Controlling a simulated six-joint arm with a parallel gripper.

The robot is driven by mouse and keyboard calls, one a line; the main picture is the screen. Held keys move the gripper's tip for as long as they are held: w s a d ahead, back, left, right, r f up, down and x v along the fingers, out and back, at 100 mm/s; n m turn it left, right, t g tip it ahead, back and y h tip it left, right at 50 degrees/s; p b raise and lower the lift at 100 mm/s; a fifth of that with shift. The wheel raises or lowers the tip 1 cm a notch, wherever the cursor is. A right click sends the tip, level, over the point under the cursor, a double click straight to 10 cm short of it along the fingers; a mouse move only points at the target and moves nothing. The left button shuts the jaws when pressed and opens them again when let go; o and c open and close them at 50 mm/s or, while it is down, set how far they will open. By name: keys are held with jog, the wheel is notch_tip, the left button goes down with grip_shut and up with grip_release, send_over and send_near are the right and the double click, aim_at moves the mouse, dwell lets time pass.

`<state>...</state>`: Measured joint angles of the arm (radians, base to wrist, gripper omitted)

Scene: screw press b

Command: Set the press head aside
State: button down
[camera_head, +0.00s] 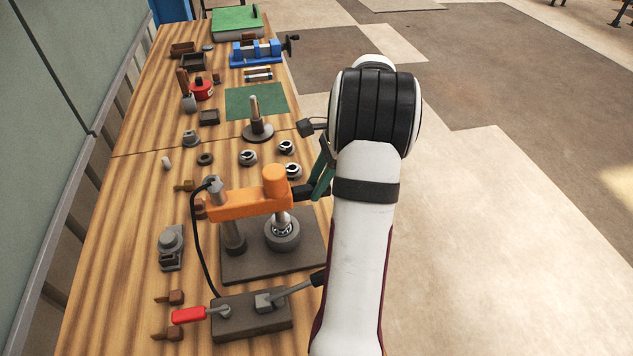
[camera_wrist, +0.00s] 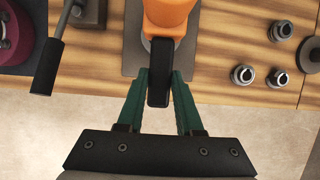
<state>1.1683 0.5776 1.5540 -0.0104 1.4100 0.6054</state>
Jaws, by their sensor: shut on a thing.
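The orange press head (camera_head: 240,205) spans the top of the grey post (camera_head: 233,238) and the upright shaft with a round grey collar (camera_head: 283,238). Both stand on the dark base plate (camera_head: 235,268). I cannot tell whether the head rests on the post or sits slightly above it. A dark handle (camera_wrist: 160,75) sticks out from the orange head, which also shows in the wrist view (camera_wrist: 170,17). My gripper (camera_wrist: 159,80) has its green fingers on both sides of this handle and is shut on it. In the head view my gripper (camera_head: 320,180) is partly hidden by my arm.
Several ring nuts (camera_head: 248,157) and a spindle on a round foot (camera_head: 257,128) stand behind. A green mat (camera_head: 240,100) has bare room. A blue vise (camera_head: 256,52) is farther back.

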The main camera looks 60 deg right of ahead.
dwell(0.8)
jog(key=w+d+n+g+y, duration=0.1)
jog(key=w+d+n+g, duration=0.1)
jog(key=w+d+n, duration=0.3)
jog(key=shift+w+d+n, duration=0.15)
jog(key=shift+w+n, duration=0.45)
jog(key=shift+w, duration=1.5)
jog(key=c, duration=0.6)
grip_release()
jog(key=shift+o, duration=0.2)
